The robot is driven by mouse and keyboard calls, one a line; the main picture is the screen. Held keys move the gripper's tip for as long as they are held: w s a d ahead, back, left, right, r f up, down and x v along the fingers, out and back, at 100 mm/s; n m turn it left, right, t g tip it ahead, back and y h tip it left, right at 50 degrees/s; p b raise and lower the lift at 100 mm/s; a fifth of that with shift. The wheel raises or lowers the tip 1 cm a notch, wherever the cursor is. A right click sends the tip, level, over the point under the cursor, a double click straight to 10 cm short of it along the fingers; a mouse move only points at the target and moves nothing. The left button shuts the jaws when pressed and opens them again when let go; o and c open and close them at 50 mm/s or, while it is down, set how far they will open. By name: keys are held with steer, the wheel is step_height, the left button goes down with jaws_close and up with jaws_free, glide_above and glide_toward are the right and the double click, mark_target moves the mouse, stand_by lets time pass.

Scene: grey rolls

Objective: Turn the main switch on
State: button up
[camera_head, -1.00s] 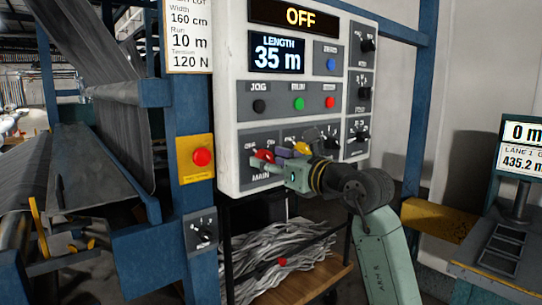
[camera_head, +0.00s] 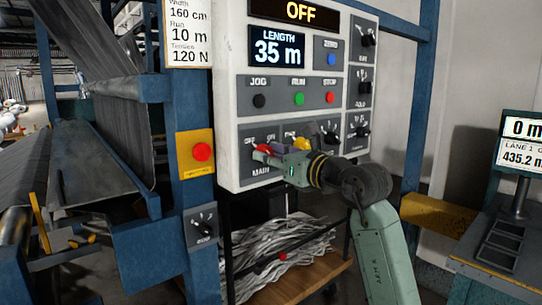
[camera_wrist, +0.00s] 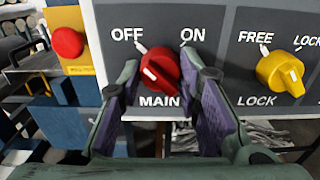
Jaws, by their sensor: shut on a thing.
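The red main switch knob (camera_wrist: 160,70) sits on the grey panel (camera_wrist: 215,50), under OFF and ON and above MAIN. Its white mark is on the lower left of the handle. My gripper (camera_wrist: 163,82) is shut on the knob, with a purple-padded finger on each side. In the head view, my gripper (camera_head: 272,154) reaches the panel's lower left, and the red knob (camera_head: 261,149) is partly hidden by it. The top display (camera_head: 300,11) reads OFF.
A yellow FREE/LOCK knob (camera_wrist: 280,74) is close on the right. A red emergency button (camera_head: 202,152) on a yellow plate is to the left. JOG, RUN and STOP buttons (camera_head: 299,98) are above. A shelf (camera_head: 300,285) with grey strips stands below.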

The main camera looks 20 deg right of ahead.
steer(key=shift+m, duration=0.4)
steer(key=shift+c, duration=0.3)
steer(key=m, duration=1.2)
steer(key=shift+m+p, duration=0.4)
steer(key=m+p, duration=0.1)
steer(key=m, duration=0.3)
steer(key=shift+m, duration=0.3)
steer(key=o, duration=1.2)
steer(key=shift+c, duration=0.2)
